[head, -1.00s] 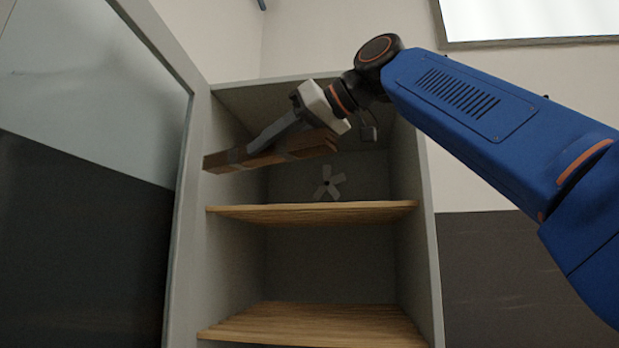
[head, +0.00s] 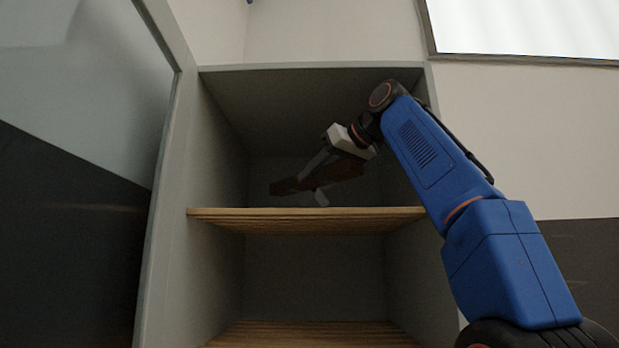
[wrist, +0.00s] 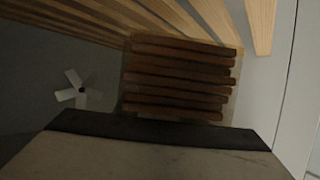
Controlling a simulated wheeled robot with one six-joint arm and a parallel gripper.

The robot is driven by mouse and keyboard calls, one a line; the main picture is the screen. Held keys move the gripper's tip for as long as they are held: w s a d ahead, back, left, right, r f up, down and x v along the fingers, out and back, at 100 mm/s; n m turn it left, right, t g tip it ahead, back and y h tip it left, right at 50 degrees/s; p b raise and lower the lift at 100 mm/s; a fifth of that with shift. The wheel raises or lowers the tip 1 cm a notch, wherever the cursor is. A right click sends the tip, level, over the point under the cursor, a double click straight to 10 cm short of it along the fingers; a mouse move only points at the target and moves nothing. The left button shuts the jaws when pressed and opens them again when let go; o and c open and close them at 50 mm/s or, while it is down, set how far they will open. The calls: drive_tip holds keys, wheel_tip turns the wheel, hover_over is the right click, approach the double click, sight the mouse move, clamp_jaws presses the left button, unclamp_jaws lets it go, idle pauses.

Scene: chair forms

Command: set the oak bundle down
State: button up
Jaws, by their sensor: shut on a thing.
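The oak bundle (head: 335,176), a stack of dark brown slats, is inside the upper compartment of the grey cabinet, above the upper wooden shelf (head: 300,213). My gripper (head: 306,176) is shut on the bundle, which tilts slightly in the head view. The shelf's top is hidden from below, so I cannot tell whether the bundle touches it. In the wrist view the bundle (wrist: 178,78) shows as several parallel slats in front of the gripper, with paler wooden slats beyond it.
A pale bladed thing (wrist: 76,89) is beside the bundle in the wrist view. Grey cabinet walls (head: 218,150) stand close on both sides. A lower wooden shelf (head: 310,335) is below. A glass-panelled door (head: 85,130) stands at the left.

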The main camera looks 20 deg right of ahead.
sight(358, 173)
drive_tip(key=shift+f, duration=3.4)
drive_tip(key=shift+f, duration=0.55)
drive_tip(key=o, duration=1.5)
drive_tip(key=shift+c, duration=0.2)
drive_tip(key=v, duration=1.2)
drive_tip(key=shift+d+f, duration=0.1)
